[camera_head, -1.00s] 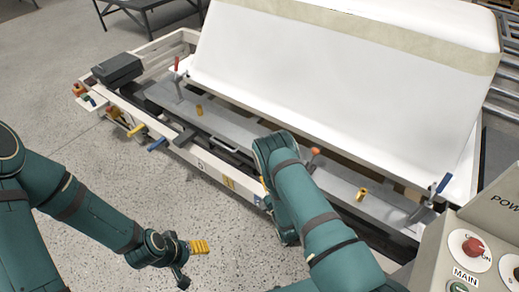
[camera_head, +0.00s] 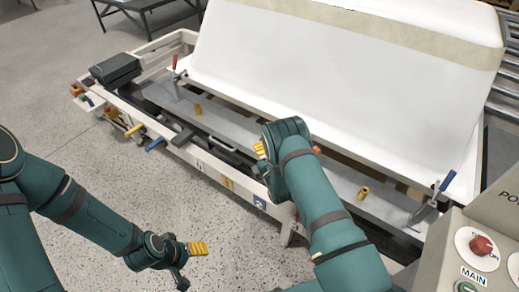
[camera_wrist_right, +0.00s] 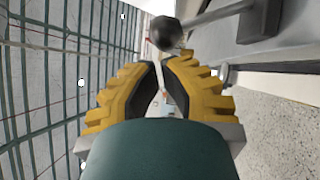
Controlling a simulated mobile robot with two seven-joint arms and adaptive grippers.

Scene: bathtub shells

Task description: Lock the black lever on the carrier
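The carrier (camera_head: 217,177) is a long white frame beside the tall white tub shell. In the right wrist view, a dark ball knob (camera_wrist_right: 166,33) on a grey rod (camera_wrist_right: 218,13) sits just beyond the fingertips; it appears to be a lever's end. My right gripper (camera_head: 259,149) is over the carrier's near side, its body partly hidden by my arm. In the wrist view its yellow fingers (camera_wrist_right: 162,62) are nearly together, with a thin gap and nothing held between them. My left gripper (camera_head: 198,247) hangs over the bare floor; its finger gap is not clear.
A white tub shell (camera_head: 350,75) fills the back. Red-handled (camera_head: 175,62) and blue-handled (camera_head: 446,181) clamps stand on the carrier. A control panel (camera_head: 480,235) is at lower right. Open speckled floor lies in front and left.

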